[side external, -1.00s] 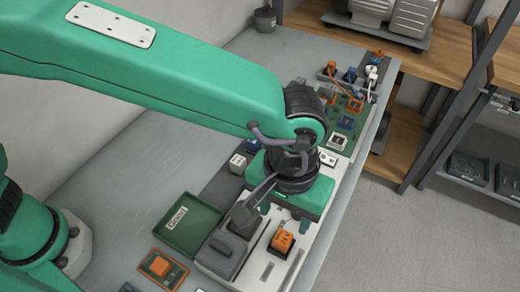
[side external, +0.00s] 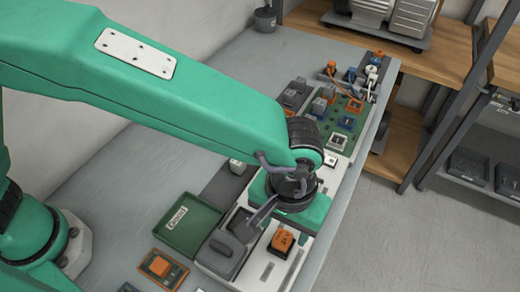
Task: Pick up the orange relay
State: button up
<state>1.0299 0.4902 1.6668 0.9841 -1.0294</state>
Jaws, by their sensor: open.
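An orange relay (side external: 282,241) sits upright on a pale panel at the front of the work row, below my gripper in the picture. My gripper (side external: 277,226) is open, with its green body just above and behind the relay as seen here. A grey finger reaches down to the left, over a dark grey block. The other finger is mostly hidden behind the green body. I see nothing held, and I cannot tell the exact height above the relay.
A green tray (side external: 165,232) with a white label lies left of the panel. An orange-framed holder (side external: 176,281) with an orange block is at the front left. A green board (side external: 352,104) with several small parts lies behind my gripper.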

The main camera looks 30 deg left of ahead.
aim_at(283, 238)
jog(key=shift+f, duration=2.15)
jog(key=c, duration=1.1)
jog(key=shift+c, duration=0.2)
jog(key=shift+r, duration=0.15)
notch_tip(283, 238, up, 10)
